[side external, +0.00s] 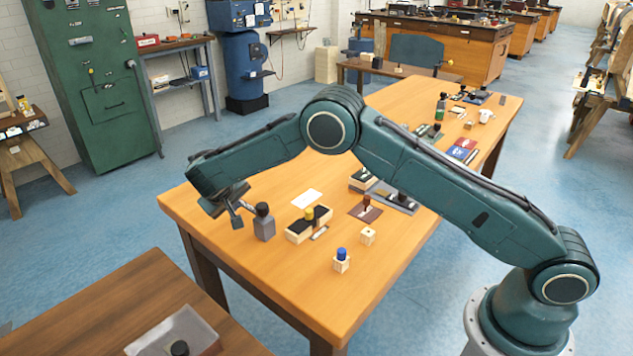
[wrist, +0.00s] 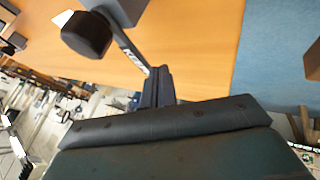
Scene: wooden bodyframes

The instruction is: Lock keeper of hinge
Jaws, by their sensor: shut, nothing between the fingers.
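My gripper (side external: 238,212) is shut and empty, low over the left end of the wooden table, just left of a grey block with a black knob (side external: 264,223). Whether it touches that block cannot be told. In the wrist view a large black knob (wrist: 87,33) and a metal bar with lettering (wrist: 131,52) are close to the camera. I cannot clearly make out the hinge or its keeper. A small block with a blue knob (side external: 342,261) stands nearer the front.
Another table (side external: 130,310) with a grey tray is at lower left. The front of the main table is clear.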

